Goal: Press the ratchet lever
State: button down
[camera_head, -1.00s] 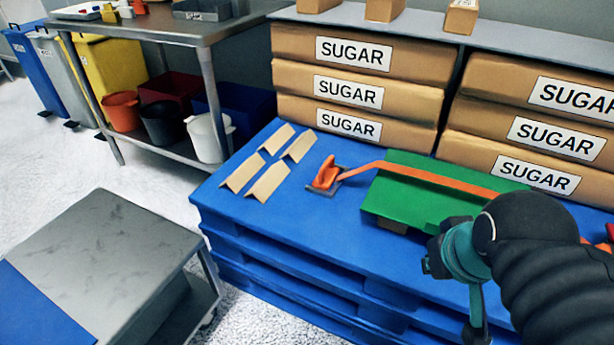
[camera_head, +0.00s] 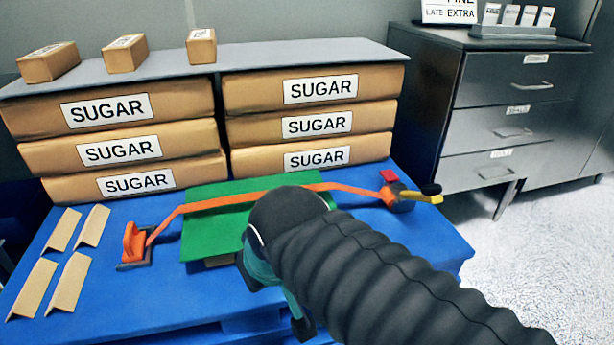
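An orange strap (camera_head: 170,217) runs over a green block (camera_head: 200,236) on the blue pallet (camera_head: 130,300). Its left end meets an orange piece on a dark base (camera_head: 133,243). At its right end is a small ratchet (camera_head: 399,199) with a red tab (camera_head: 389,177) and a handle (camera_head: 430,196) in yellow with a black tip. I cannot tell for sure which of these is the lever. My gripper (camera_head: 300,325) is mostly hidden by my arm, low in front of the green block and left of the ratchet. Its opening cannot be made out.
Stacked sugar sacks (camera_head: 320,125) stand behind the strap, under a grey board (camera_head: 300,55) with small boxes. Several angled cardboard pieces (camera_head: 70,285) lie at the pallet's left. A dark drawer cabinet (camera_head: 500,130) stands at right. The pallet around the ratchet looks clear.

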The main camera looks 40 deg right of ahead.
aim_at(430, 193)
jog(key=z, duration=1.3)
jog(key=k, duration=0.5)
jog(key=z, duration=0.05)
jog(key=i, duration=0.5)
